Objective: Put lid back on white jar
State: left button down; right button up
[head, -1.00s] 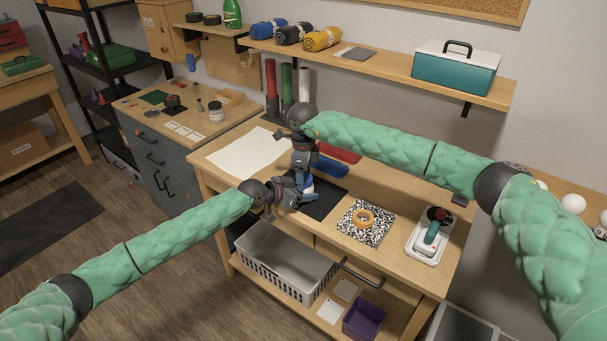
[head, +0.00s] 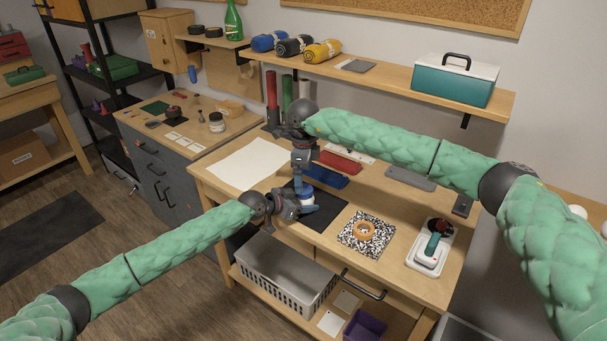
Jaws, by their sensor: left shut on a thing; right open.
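The white jar (head: 309,201) stands upright on the dark mat (head: 325,215) on the workbench. A blue lid (head: 306,190) appears to sit on its top; at this size I cannot tell whether it is fully seated. My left gripper (head: 306,209) is shut on the jar from the left and front, and its fingers hide part of the jar's lower side. My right gripper (head: 303,174) is open and points down just above the lid, apart from it as far as I can see.
A blue tray (head: 326,176) and a red case (head: 341,161) lie behind the jar. White paper (head: 249,161) is to the left. Orange tape (head: 362,231) on a speckled board and a white tray (head: 440,259) with a tool are to the right. A shelf (head: 385,76) overhangs the back.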

jog(key=shift+r, duration=0.15)
notch_tip(320, 180, up, 12)
dwell(0.5)
jog(key=shift+w, duration=0.1)
pick_arm(q)
jog(key=shift+c, duration=1.8)
grip_release()
pick_arm(e)
jog(key=shift+f, duration=0.2)
pick_arm(q)
jog(key=shift+s+a+r, duration=0.1)
jog(key=shift+s+a, duration=0.15)
jog(key=shift+a, duration=0.2)
jog(key=b+v, duration=0.2)
jog(key=v, duration=0.2)
jog(key=shift+s+a, duration=0.2)
jog(key=shift+a, duration=0.15)
jog(key=shift+r+b+v, duration=0.2)
jog(key=shift+b+v, duration=0.15)
jog(key=shift+v, duration=0.65)
pick_arm(e)
jog(key=shift+f, duration=1.35)
